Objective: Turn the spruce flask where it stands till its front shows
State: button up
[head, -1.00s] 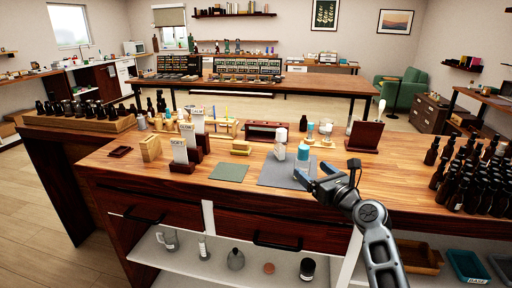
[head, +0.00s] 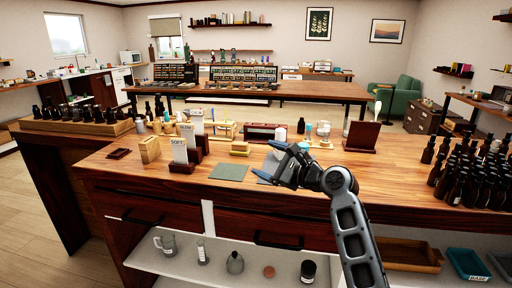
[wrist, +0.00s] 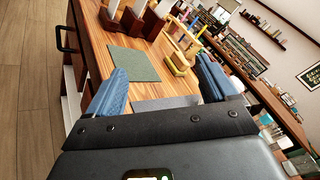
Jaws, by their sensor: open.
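My gripper (head: 270,161) is open and hangs over the front part of the grey mat (head: 262,171) on the workbench. In the wrist view, nothing stands between its fingers (wrist: 160,88), and the grey mat (wrist: 165,103) shows beyond them.
A green mat (head: 229,172) lies bare left of the grey one. White cards in dark stands (head: 182,160) and a wooden block (head: 149,149) stand farther left. A dark upright board (head: 361,136) and many dark bottles (head: 460,178) stand to the right.

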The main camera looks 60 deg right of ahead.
jog(key=w+a+r+n+g+y+b, duration=0.1)
jog(key=w+r+n+g+y+b, duration=0.1)
jog(key=n, duration=0.8)
jog(key=shift+w+a+r+n+y, duration=0.3)
jog(key=shift+w+r+y, duration=0.35)
jog(key=shift+r+y, duration=0.55)
jog(key=shift+r, duration=0.2)
